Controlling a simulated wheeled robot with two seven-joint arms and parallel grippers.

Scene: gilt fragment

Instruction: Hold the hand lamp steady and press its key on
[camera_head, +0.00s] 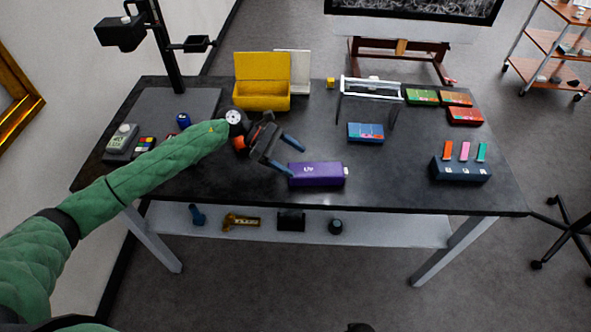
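The hand lamp looks to be the purple block (317,174) with white lettering, lying on the dark table near its front edge. A small pale part shows at its right end. I cannot make out the key or whether it is on. My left gripper (289,156) is above the table, just left of and behind the lamp, with its two blue-tipped fingers spread apart and nothing between them. The lower finger is close to the lamp's upper left corner; I cannot tell if they touch. My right gripper is not in view.
A yellow open box (262,95) stands behind the gripper. A blue box (365,132) and a clear-topped stand (370,88) are behind the lamp. A dark blue holder (460,170) with coloured tabs stands right. The table between lamp and holder is clear.

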